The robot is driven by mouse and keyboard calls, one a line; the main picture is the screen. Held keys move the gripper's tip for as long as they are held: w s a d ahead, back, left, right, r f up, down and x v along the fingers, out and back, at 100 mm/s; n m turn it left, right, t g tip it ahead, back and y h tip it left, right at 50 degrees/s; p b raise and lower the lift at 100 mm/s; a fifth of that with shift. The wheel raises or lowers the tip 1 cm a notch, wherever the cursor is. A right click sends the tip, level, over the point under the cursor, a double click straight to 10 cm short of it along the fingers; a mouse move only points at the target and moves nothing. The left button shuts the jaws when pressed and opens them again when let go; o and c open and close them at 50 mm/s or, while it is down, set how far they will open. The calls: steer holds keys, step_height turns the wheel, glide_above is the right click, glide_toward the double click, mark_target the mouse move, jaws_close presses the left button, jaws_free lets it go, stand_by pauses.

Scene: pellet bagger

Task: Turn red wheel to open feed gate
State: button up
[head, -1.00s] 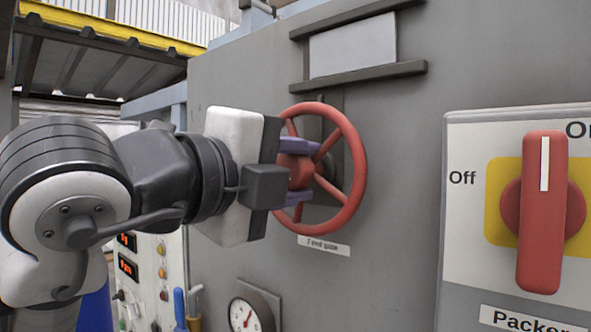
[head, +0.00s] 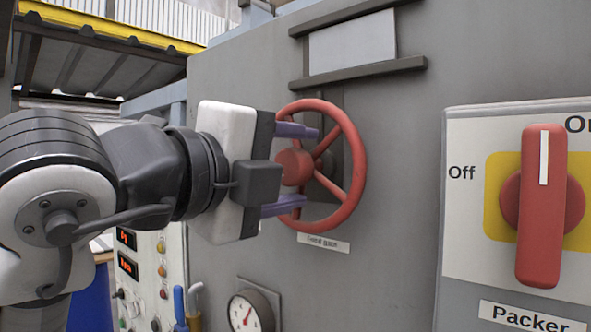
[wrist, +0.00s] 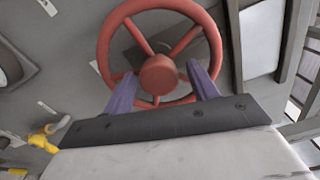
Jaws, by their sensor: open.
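The red wheel (head: 347,191) with a round hub and several spokes stands on the grey machine face, above a small label plate (head: 323,243). It also shows in the wrist view (wrist: 215,50). My gripper (head: 294,168) is in front of the wheel with its two purple fingers spread apart, one above and one below the hub. In the wrist view my gripper (wrist: 163,82) has its fingers either side of the hub near the lower rim, with a gap between them. Whether a finger touches the rim or spokes cannot be told.
A packer switch (head: 543,205) with a red knob is on a panel at the right. A pressure gauge (head: 250,312) is below the wheel, and a control panel (head: 150,270) with displays and buttons is lower left. A grey framed plate (head: 353,44) is above the wheel.

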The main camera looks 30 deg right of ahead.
steer(key=b+v, duration=0.3)
steer(key=v, duration=1)
steer(key=shift+b, duration=0.35)
